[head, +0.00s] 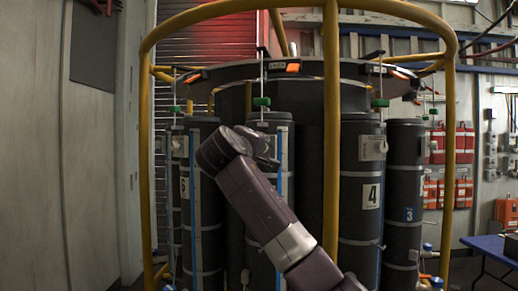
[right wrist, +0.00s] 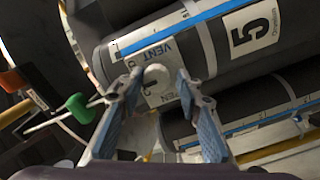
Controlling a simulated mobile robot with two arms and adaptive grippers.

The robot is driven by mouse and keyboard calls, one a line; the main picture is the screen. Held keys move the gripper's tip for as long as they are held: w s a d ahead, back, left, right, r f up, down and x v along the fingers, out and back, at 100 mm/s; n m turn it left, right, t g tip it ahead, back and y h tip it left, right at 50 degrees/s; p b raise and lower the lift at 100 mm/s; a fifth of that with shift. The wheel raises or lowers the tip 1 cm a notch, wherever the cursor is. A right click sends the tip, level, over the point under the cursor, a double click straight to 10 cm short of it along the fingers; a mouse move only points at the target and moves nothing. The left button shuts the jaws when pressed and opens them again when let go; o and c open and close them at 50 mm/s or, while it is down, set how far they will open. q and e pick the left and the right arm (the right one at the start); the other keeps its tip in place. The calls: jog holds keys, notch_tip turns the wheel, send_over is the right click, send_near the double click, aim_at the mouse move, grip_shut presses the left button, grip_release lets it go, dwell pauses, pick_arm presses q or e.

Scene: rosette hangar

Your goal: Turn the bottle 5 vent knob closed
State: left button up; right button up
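Bottle 5 (head: 268,119) is a dark upright cylinder in the middle of the rosette in the head view, largely hidden behind my right arm. In the right wrist view bottle 5 (right wrist: 292,42) lies slanted across the picture with its white "5" label. Its round, pale vent knob (right wrist: 157,75) sits on a plate marked VENT. My right gripper (right wrist: 159,82) is open, with one finger on each side of the knob; firm contact is not visible. In the head view the right gripper (head: 262,150) is in front of the bottle's upper part. My left gripper is not in view.
A yellow tube frame (head: 331,130) stands in front of the bottles, its post close beside my right arm. Bottle 4 (head: 361,215) and bottle 3 (head: 403,180) stand to the right. A green knob (right wrist: 81,107) is close to the left finger. A blue table (head: 492,247) is far right.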

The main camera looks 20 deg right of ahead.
jog(key=shift+o, duration=0.6)
jog(key=shift+r, duration=0.1)
jog(key=v, duration=1.2)
